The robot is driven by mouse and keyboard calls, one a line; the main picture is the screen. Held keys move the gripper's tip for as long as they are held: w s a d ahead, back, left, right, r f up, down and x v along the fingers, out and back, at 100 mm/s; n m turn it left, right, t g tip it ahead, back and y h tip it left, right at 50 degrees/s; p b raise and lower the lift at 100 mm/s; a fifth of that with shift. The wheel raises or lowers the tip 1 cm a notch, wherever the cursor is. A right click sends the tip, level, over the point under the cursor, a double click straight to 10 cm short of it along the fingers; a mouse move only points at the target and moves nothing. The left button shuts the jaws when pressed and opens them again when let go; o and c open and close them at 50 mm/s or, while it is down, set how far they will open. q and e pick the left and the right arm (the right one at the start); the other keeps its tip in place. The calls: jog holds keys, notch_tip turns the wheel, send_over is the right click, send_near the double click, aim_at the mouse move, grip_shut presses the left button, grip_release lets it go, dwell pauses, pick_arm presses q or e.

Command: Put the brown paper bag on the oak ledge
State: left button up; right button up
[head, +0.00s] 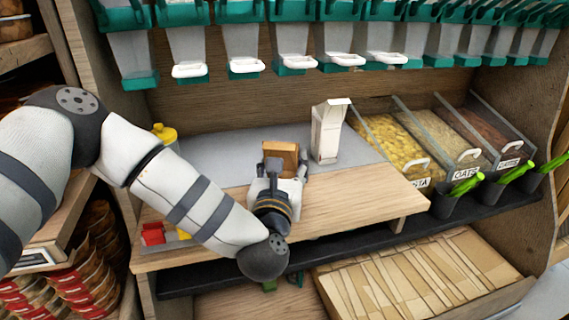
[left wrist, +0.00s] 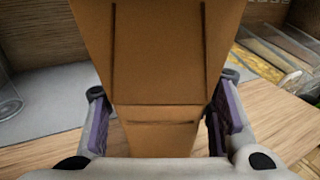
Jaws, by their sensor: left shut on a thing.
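My left gripper (head: 280,170) reaches over the middle of the oak ledge (head: 365,208) and is shut on the brown paper bag (head: 284,150). In the left wrist view the bag (left wrist: 160,60) stands upright between the two purple-padded fingers, its creased brown face filling the middle. The oak ledge (left wrist: 278,118) shows on both sides behind the fingers. The gripper hides the bag's bottom in the head view, so I cannot tell whether it touches the ledge. My right gripper is not in view.
A white carton (head: 328,132) stands just right of the bag. Clear bins of pasta (head: 390,140) and oats are farther right. A red item (head: 153,234) sits at the ledge's left end. Dispensers (head: 242,50) hang above. A tray of flat brown bags (head: 410,280) lies below.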

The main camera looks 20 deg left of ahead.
pick_arm(q)
jog(key=shift+r, duration=0.15)
jog(key=o, duration=1.6)
jog(key=shift+f, duration=0.2)
